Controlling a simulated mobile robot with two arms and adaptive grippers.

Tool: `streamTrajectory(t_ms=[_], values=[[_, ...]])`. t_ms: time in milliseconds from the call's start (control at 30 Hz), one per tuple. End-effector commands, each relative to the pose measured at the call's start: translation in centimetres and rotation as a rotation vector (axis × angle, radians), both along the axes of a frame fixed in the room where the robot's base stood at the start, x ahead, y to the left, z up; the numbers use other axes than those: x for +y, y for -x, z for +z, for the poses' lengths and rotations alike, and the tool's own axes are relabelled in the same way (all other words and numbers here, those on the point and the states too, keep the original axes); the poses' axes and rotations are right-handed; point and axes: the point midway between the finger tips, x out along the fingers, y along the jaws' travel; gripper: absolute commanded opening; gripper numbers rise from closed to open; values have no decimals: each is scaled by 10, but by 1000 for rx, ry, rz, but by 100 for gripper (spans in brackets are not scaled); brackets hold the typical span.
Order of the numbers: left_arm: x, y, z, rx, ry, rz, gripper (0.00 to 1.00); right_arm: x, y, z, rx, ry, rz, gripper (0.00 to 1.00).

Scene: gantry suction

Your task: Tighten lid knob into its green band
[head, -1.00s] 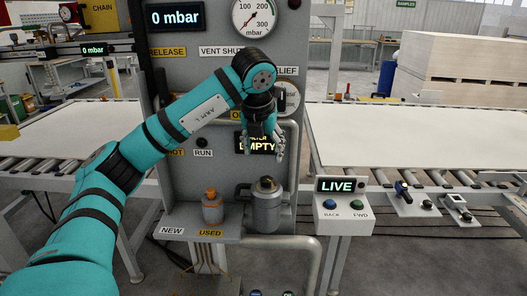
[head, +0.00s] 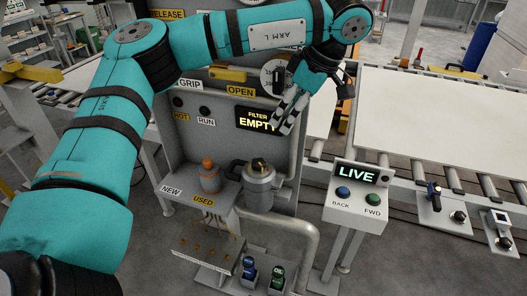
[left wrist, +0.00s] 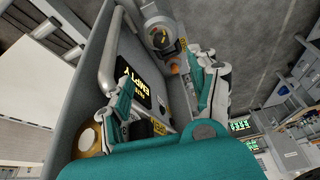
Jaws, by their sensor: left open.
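The filter canister (head: 260,188) is a grey metal pot with a side handle, standing at the foot of the grey panel. Its lid knob (head: 258,164) is dark with a little yellow on top. In the left wrist view the knob (left wrist: 160,38) sits on the round lid, with small coloured marks around it; I cannot tell where it points. My left gripper (head: 283,128) is open and empty, above and slightly right of the lid, apart from it, in front of the display reading EMPTY (head: 257,120). Its two fingers also show in the left wrist view (left wrist: 165,72). My right gripper is not in view.
An orange-topped filter (head: 208,176) stands on the shelf left of the canister, by the NEW and USED labels. A bent pipe (head: 300,236) runs right of it. The control box reading LIVE (head: 357,190) stands further right. A conveyor with a white board (head: 450,120) lies beyond.

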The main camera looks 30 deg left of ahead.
Motion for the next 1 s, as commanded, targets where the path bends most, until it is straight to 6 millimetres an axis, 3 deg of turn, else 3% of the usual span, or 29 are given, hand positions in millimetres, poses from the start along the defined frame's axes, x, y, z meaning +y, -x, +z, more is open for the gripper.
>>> streamTrajectory(t_ms=[200, 467, 733, 1000], values=[[12, 2, -30, 9, 2, -1, 61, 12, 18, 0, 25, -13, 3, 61], [32, 5, -80, 7, 2, 0, 61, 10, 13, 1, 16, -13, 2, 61], [54, 7, -126, 5, -2, 2, 61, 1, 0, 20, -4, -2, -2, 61], [65, 7, -155, 1, 0, 0, 61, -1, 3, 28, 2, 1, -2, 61]])
